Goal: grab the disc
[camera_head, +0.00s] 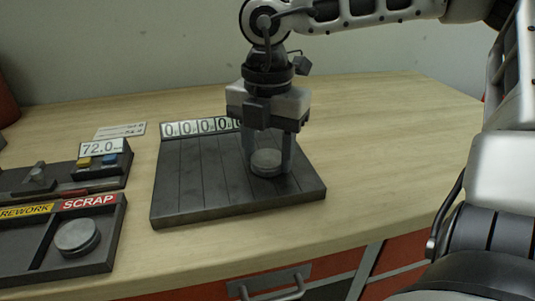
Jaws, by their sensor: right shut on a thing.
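A grey disc (266,161) is at the right part of the dark grooved plate (200,183). My right gripper (266,160) points straight down over it, with one finger on each side. It is shut on the disc. I cannot tell whether the disc rests on the plate or is slightly lifted. A second grey disc (77,237) lies in the tray compartment under the red SCRAP label (89,201). My left gripper is not in view.
A number display (197,127) runs along the plate's back edge, partly hidden by my right gripper. At left stand a dark unit with a 72.0 readout (101,147) and the REWORK and SCRAP tray (102,262). The table right of the plate is clear.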

